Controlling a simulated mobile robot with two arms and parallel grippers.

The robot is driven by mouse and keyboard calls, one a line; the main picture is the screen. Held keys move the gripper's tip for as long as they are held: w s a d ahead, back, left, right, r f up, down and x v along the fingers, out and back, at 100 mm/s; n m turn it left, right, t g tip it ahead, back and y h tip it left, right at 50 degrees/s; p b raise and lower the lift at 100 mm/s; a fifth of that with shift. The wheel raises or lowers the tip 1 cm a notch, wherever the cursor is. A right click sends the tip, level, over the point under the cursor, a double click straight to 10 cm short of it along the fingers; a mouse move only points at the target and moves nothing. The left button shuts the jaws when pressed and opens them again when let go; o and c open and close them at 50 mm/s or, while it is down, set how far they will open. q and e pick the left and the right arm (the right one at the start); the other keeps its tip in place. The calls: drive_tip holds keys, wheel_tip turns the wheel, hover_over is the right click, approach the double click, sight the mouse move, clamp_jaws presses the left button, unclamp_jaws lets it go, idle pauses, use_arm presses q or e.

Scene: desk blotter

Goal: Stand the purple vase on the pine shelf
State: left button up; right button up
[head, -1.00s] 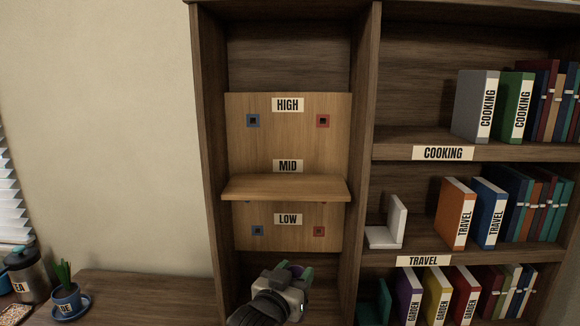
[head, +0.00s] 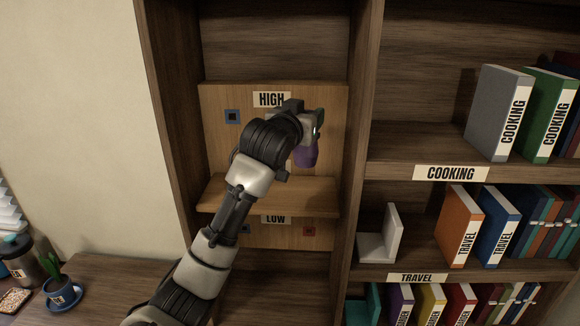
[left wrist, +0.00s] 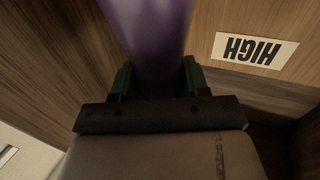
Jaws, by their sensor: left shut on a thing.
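The purple vase (head: 306,157) hangs below my left gripper (head: 318,122), which is shut on it. In the head view the vase is above the right part of the pine shelf (head: 225,194), with its lower end apart from the board as far as I can see. In the left wrist view the vase (left wrist: 155,30) fills the space between the green fingers of my left gripper (left wrist: 157,82). My arm and gripper hide the vase's upper part and some of the shelf. My right gripper is not in view.
The shelf sits on a pine back panel (head: 215,150) with HIGH (head: 268,99) and LOW (head: 273,219) labels, inside a dark bookcase. A divider (head: 357,120) stands close on the right, beside book compartments. The left part of the shelf is bare.

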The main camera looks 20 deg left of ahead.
sight(300, 157)
use_arm(q)
drive_tip(key=f, duration=0.1)
drive_tip(key=s+f, duration=0.1)
drive_tip(key=f+p, duration=0.1)
drive_tip(key=shift+s+a+f, duration=0.1)
drive_tip(key=shift+s+f, duration=0.05)
drive_tip(key=shift+s, duration=0.25)
drive_tip(key=shift+f, duration=0.4)
drive_tip(key=f+p, duration=0.1)
drive_tip(key=f, duration=0.3)
drive_tip(key=shift+w+p, duration=0.35)
drive_tip(key=shift+w, duration=0.05)
drive_tip(key=shift+s, duration=0.1)
drive_tip(key=o, duration=0.9)
drive_tip(key=shift+f, duration=0.15)
drive_tip(key=o, duration=0.4)
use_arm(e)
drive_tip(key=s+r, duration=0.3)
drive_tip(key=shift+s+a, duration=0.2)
